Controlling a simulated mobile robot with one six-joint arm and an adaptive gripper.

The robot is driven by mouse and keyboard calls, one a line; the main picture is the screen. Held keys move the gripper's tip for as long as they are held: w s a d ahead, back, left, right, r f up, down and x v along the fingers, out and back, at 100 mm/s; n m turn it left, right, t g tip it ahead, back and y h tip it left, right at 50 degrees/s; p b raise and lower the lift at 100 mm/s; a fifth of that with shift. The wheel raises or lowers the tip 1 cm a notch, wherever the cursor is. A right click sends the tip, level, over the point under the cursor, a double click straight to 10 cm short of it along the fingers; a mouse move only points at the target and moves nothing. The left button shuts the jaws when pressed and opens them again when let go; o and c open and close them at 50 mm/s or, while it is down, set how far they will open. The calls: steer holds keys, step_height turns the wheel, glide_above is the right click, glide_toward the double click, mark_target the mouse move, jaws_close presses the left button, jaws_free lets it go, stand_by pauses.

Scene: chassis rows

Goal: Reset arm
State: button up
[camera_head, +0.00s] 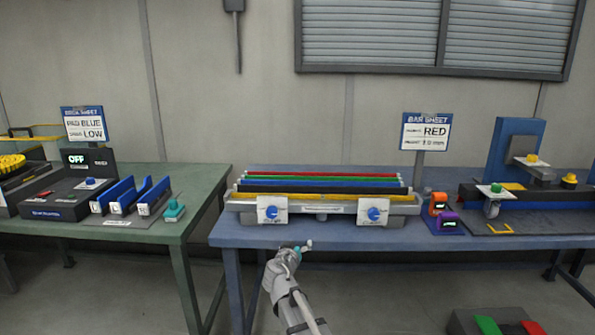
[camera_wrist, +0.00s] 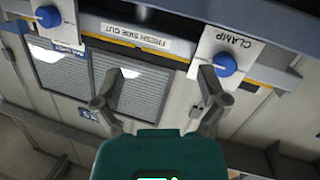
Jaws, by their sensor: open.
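My gripper (camera_head: 296,247) is in front of the blue table's front edge, just below the fixture, in the head view. In the wrist view my gripper (camera_wrist: 162,90) shows two grey fingers spread apart with nothing between them. The fixture (camera_head: 320,219) holds red, green, blue and yellow bars and has two blue knobs on white plates, the left knob (camera_head: 271,212) and the right knob (camera_head: 375,214). In the wrist view one knob (camera_wrist: 223,65) sits on a plate marked CLAMP, close past the right fingertip. Another knob (camera_wrist: 47,16) is at the upper left. I cannot tell whether a finger touches anything.
A green table (camera_head: 200,205) on the left carries a black station and blue blocks (camera_head: 122,192). Right of the fixture are orange and purple devices (camera_head: 443,215) and a blue-framed machine (camera_head: 515,160). A box with green and red pads (camera_head: 490,323) is on the floor. The floor in front is mostly free.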

steer(key=s+d+f+m+g+h, duration=0.1)
steer(key=s+d+f+g, duration=0.4)
steer(key=d, duration=0.3)
steer(key=s+d+f+m+g+h, duration=0.1)
steer(key=s+d+f+g, duration=0.4)
steer(key=d, duration=0.3)
steer(key=s+d+f+n+g+y, duration=0.1)
steer(key=s+f+g+y, duration=0.2)
steer(key=s, duration=0.6)
steer(key=s+d+f+n+g+y, duration=0.1)
steer(key=s+f+g+y, duration=0.2)
steer(key=s, duration=0.5)
step_height(320, 180, up, 23)
steer(key=p, duration=2.3)
steer(key=shift+r, duration=0.15)
